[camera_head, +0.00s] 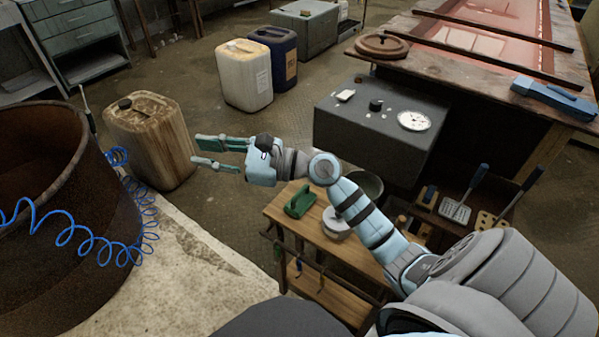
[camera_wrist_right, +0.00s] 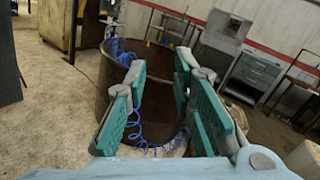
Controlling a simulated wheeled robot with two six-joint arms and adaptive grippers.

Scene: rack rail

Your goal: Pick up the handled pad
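A green pad with a raised handle (camera_head: 300,201) lies on the small wooden rack (camera_head: 338,253), beside a light grey round object (camera_head: 338,223). My right gripper (camera_head: 203,150) is in the air, to the left of the green pad and above it in the picture, pointing left. Its two green-padded fingers are apart with nothing between them; they also show apart in the right wrist view (camera_wrist_right: 160,75). The green pad is not seen in the right wrist view. My left gripper is not in view.
A rusty barrel (camera_head: 60,200) with a coiled blue hose (camera_head: 100,235) stands at left. Jerrycans (camera_head: 244,75) stand on the floor behind the gripper. A dark box with a dial (camera_head: 380,125) stands behind the rack. A blue handled tool (camera_head: 553,97) lies on the bench at right.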

